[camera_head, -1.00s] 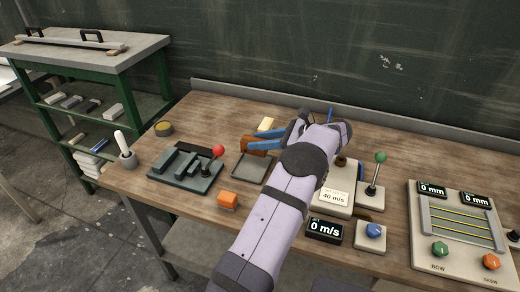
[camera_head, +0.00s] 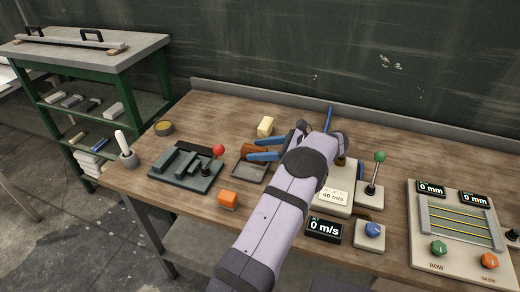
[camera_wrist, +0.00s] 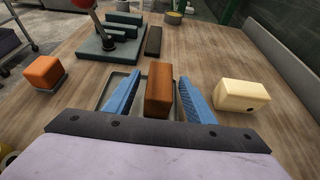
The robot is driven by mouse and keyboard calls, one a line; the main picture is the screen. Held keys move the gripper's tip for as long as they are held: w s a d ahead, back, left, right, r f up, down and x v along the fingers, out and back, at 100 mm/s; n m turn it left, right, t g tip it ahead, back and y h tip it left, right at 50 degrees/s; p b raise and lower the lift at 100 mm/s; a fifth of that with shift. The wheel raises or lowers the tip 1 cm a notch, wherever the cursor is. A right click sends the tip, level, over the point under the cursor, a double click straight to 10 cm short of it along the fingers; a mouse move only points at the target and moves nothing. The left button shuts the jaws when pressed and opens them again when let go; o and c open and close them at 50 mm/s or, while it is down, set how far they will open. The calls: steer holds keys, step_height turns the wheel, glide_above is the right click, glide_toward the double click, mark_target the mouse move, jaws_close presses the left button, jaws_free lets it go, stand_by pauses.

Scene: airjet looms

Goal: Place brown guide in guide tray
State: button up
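The brown guide (camera_wrist: 159,90) is a reddish-brown block. It lies between the two blue fingers of my gripper (camera_wrist: 159,78), with a gap on each side in the wrist view. The guide tray (camera_wrist: 107,88) is a shallow dark tray under the fingers. The guide appears to be in or just over it; its contact with the tray floor is hidden. In the head view, the guide (camera_head: 256,150) shows between the spread fingers (camera_head: 249,150), at the back of the tray (camera_head: 249,173). My arm hides part of this area.
A cream block (camera_wrist: 241,95) stands right of the fingers in the wrist view. An orange block (camera_wrist: 44,72) and a dark stepped fixture (camera_wrist: 108,50) with a red-knobbed lever (camera_head: 218,150) are to the left. The gauge unit (camera_head: 333,200) stands close right of my arm.

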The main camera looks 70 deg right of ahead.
steer(key=shift+r, duration=0.15)
steer(key=b+v, duration=0.2)
steer(key=v, duration=1)
stand_by(0.4)
